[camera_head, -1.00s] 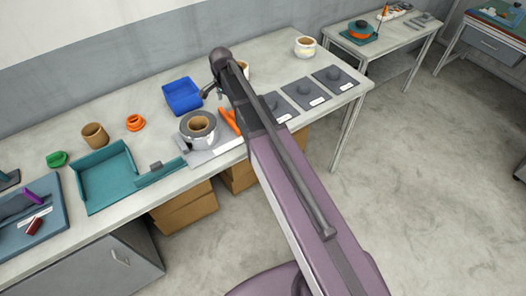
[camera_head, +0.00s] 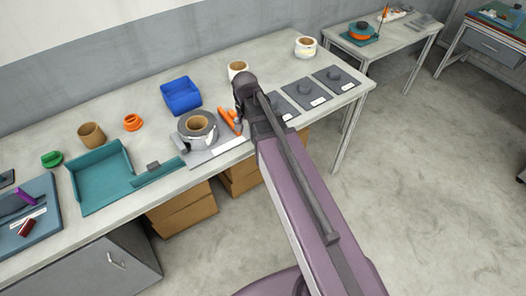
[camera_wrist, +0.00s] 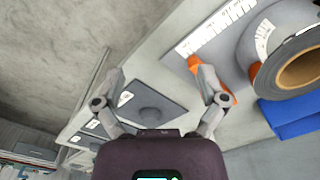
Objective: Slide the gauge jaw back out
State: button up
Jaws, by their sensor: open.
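A teal gauge-like fixture (camera_head: 98,182) lies on the bench at left, with a flat teal rail (camera_head: 160,172) reaching right. A small grey block (camera_head: 153,166) stands at the rail; I take it for the gauge jaw but cannot be sure. My gripper (camera_wrist: 160,76) is open and empty in the wrist view, its two fingers wide apart. In the head view it is mostly hidden by my arm, right of the film reel (camera_head: 197,125). The right finger overlaps an orange part (camera_wrist: 193,64) in the wrist view; I cannot tell whether they touch. The gauge is outside the wrist view.
The reel rests on a grey labelled mat (camera_head: 222,150). A blue bin (camera_head: 181,97), an orange ring (camera_head: 132,123) and a brown cup (camera_head: 91,135) stand behind. Grey labelled pads (camera_head: 334,79) lie at right. Bare bench shows between the blue bin and the orange ring.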

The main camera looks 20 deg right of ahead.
jog(key=s+d+f+n+b, duration=0.2)
jog(key=s+n, duration=0.3)
jog(key=s, duration=0.4)
jog(key=shift+s+d+f, duration=0.2)
jog(key=shift+d, duration=0.25)
dwell(2.3)
